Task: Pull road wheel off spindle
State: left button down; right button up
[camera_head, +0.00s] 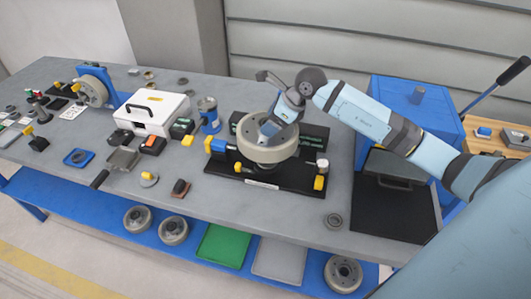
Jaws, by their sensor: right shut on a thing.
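The road wheel (252,144) is a beige ring-shaped wheel on a black base plate fixture (294,180) at the table's middle right. My right gripper (270,130) reaches down from the upper right into the wheel's upper side and is shut on it. The fingertips are partly hidden inside the ring. The wheel looks roughly level and sits over the fixture; I cannot tell how much of the spindle is still inside it. The spindle itself is hidden by the wheel and gripper. My left gripper is not in view.
Blue and yellow clamps (217,147) flank the wheel. A white case (152,112), a blue cup (208,114) and another wheel on a blue stand (92,91) are to the left. A black mat (390,208) lies to the right. A lower blue shelf (85,222) holds wheels and trays.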

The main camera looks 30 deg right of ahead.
jog(key=shift+w+r, duration=0.15)
jog(key=shift+r, duration=0.9)
jog(key=shift+r+p, duration=0.4)
jog(key=shift+p, duration=0.05)
jog(key=shift+r+p, duration=0.75)
jog(key=shift+r, duration=1.2)
